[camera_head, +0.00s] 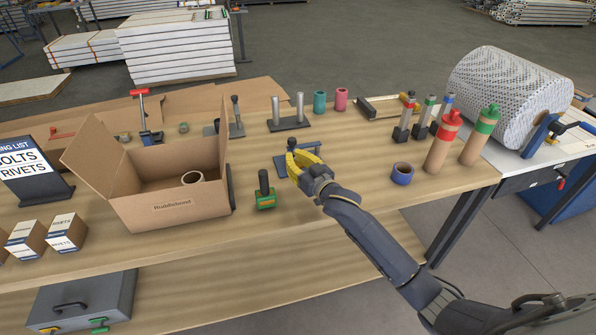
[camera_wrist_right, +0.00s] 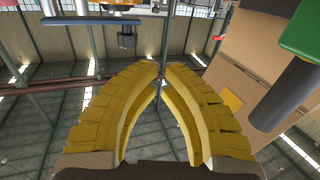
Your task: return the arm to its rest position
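My right gripper (camera_head: 291,158) has yellow fingers and is over the middle of the wooden table, its arm coming in from the lower right. In the right wrist view its fingertips (camera_wrist_right: 162,68) curve in and nearly meet, with nothing held between them. In the head view it overlaps a dark stand with a black knob (camera_head: 291,143); I cannot tell whether they touch. My left arm and gripper are not in view.
Left of the gripper are a green block with a black handle (camera_head: 265,192) and an open cardboard box (camera_head: 160,208) with a tape roll (camera_head: 192,177). Right are a blue tape roll (camera_head: 402,173), red-capped (camera_head: 440,147) and green-capped bottles (camera_head: 478,138), and a large wrap roll (camera_head: 508,95).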

